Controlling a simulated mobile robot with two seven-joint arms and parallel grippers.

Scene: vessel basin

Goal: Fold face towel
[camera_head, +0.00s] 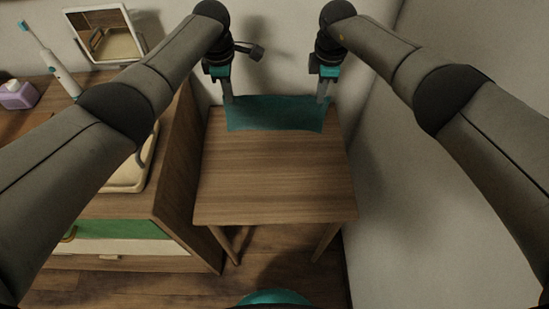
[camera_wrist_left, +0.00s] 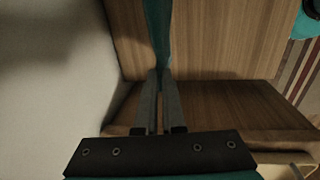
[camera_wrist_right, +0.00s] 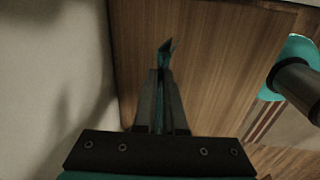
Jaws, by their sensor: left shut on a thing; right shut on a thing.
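The teal face towel (camera_head: 275,114) hangs as a band between my two grippers over the far edge of the small wooden table (camera_head: 275,178). My left gripper (camera_head: 228,98) is shut on the towel's left end. My right gripper (camera_head: 322,98) is shut on its right end. In the left wrist view the towel (camera_wrist_left: 158,35) runs as a narrow strip away from the left fingertips (camera_wrist_left: 158,75). In the right wrist view a small piece of towel (camera_wrist_right: 166,48) sticks out beyond the right fingertips (camera_wrist_right: 159,75). I cannot tell whether the towel's lower edge touches the table.
A wooden cabinet (camera_head: 185,170) with a pale basin stands left of the table. Walls stand close behind and right. The table's middle and front are clear.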

